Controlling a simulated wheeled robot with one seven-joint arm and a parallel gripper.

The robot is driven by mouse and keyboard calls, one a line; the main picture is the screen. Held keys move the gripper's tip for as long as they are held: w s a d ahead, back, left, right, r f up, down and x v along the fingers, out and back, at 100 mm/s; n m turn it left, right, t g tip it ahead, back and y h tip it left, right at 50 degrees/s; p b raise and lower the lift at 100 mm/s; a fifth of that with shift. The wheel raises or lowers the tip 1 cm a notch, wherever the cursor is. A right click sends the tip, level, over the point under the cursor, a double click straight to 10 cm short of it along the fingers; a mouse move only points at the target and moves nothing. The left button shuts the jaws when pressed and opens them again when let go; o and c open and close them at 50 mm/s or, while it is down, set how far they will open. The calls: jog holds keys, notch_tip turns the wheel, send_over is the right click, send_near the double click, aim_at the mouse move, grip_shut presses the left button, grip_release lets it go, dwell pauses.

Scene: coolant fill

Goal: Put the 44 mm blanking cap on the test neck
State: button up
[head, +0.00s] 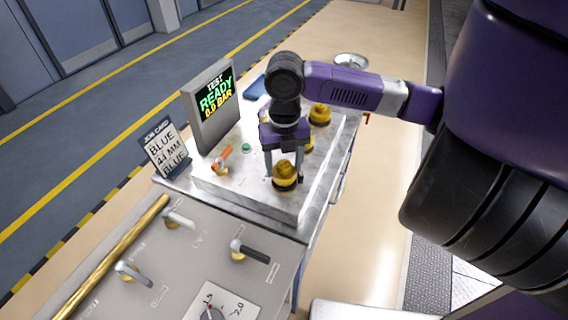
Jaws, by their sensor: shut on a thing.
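My gripper (285,176) points down over the steel bench top, with one finger on each side of a yellow cap-like piece (285,171) with a dark lower rim. It is shut on this piece. I cannot tell whether the piece sits on a neck or just above the surface, and its size cannot be read. A similar yellow piece with a dark base (320,115) stands behind, and part of another (309,140) shows beside my gripper. The test neck cannot be told apart for certain.
A screen (212,104) reads "TEST READY 0.0 BAR". A job card (165,150) reads "BLUE 44 MM BLUE". An orange-handled valve (222,160) and green button (246,147) are left of my gripper. The front panel carries lever handles (250,250) and a brass pipe (115,255).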

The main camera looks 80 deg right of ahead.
aim_at(284, 163)
jog(key=shift+f, duration=0.35)
jog(key=o, duration=1.4)
jog(key=shift+s, duration=0.1)
jog(key=shift+r+b, duration=0.45)
jog(key=shift+r, duration=3.5)
